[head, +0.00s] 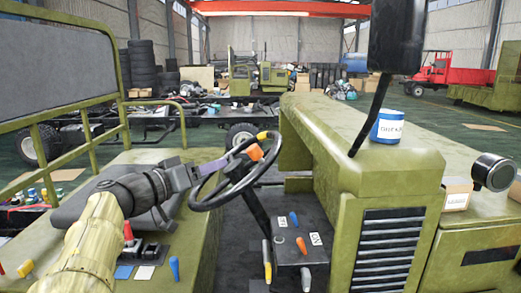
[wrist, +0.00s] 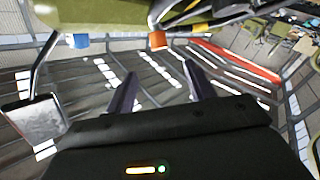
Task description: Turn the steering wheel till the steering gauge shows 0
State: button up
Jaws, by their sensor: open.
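The black steering wheel (head: 198,203) stands tilted on its column between the seat and the green hood. An orange piece (head: 255,152) and a yellow piece (head: 262,135) show at its upper right rim. My gripper (head: 236,155) reaches from the left over the wheel, close to the orange piece; I cannot tell if it touches. In the wrist view my two purple fingers (wrist: 160,69) are apart with nothing seen between them. Part of a dark curved rim and an orange piece (wrist: 157,40) show beyond them. I cannot make out a steering gauge or its reading.
A dark control panel (head: 300,255) with coloured levers stands below right of the wheel. A red-handled lever (head: 128,233) is beside the seat (head: 85,205). A dark upright post with a mirror (head: 397,35) and a blue-and-white can (head: 387,125) are at the hood.

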aim_at(259, 150)
jog(key=p+x, duration=0.5)
jog(key=x, duration=1.2)
jog(key=shift+s, duration=0.1)
grip_shut()
